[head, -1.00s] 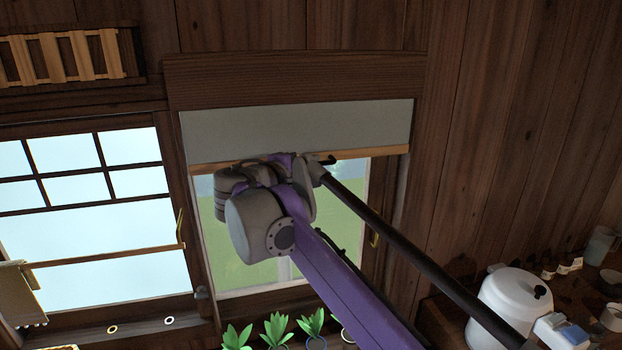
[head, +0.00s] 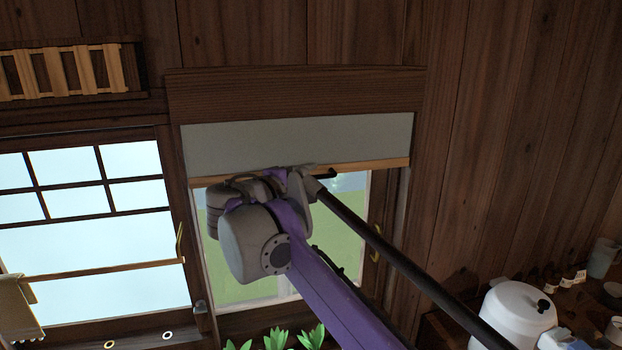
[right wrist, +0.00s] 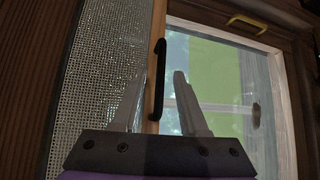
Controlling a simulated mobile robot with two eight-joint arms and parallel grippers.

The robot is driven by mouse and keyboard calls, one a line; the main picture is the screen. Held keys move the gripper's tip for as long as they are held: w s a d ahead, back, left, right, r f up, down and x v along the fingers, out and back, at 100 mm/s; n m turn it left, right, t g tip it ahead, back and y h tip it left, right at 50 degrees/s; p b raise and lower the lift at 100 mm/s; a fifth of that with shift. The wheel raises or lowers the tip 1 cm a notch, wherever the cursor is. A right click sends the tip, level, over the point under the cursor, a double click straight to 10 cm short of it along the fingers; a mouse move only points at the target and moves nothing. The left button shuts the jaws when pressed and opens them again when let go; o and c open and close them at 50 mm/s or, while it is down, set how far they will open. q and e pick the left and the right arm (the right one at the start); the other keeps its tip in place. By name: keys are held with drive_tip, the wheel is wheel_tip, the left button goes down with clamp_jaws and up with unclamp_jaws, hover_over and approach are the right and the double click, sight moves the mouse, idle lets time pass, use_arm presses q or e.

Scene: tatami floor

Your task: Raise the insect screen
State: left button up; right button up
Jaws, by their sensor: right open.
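The insect screen (head: 300,140) is a grey mesh panel across the top of the right window, with a light wooden bar (head: 380,164) along its lower edge. Below it the window is clear. In the right wrist view the mesh (right wrist: 100,60) is at left, and a black handle (right wrist: 158,80) is fixed on the bar. My right gripper (right wrist: 160,85) is open, with one finger on each side of the handle in the picture. I cannot tell whether they touch it. In the head view my purple arm hides part of the bar. My left gripper is not in view.
A second window (head: 95,240) with a dark lattice is at left. Green plants (head: 275,338) stand below the right window. A white pot (head: 515,315) and small items stand on a counter at lower right. A wooden rack (head: 65,72) hangs at upper left.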

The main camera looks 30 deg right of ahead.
drive_tip(key=v, duration=0.9)
drive_tip(key=shift+s+a+b, duration=0.15)
drive_tip(key=shift+a+b, duration=0.05)
drive_tip(key=shift+b, duration=0.15)
drive_tip(key=s+f+m+g+y, duration=0.1)
drive_tip(key=s+f+m+y, duration=0.3)
drive_tip(key=f, duration=0.6)
drive_tip(key=s+f+n+g+y, duration=0.15)
drive_tip(key=s+f, duration=0.35)
drive_tip(key=f, duration=0.6)
drive_tip(key=s+f+m+g+y, duration=0.15)
drive_tip(key=s+f+y, duration=0.3)
drive_tip(key=f, duration=0.55)
drive_tip(key=s+a+f+m+t+y, duration=0.1)
drive_tip(key=s+a+f+m+y, duration=0.1)
drive_tip(key=f, duration=0.3)
drive_tip(key=s+a+f+m+y, duration=0.1)
drive_tip(key=s+a+f+y, duration=0.1)
drive_tip(key=f, duration=0.4)
drive_tip(key=s+a, duration=0.1)
drive_tip(key=s, duration=0.1)
drive_tip(key=shift+s+a+m+t, duration=0.25)
drive_tip(key=shift+s+m+t, duration=0.15)
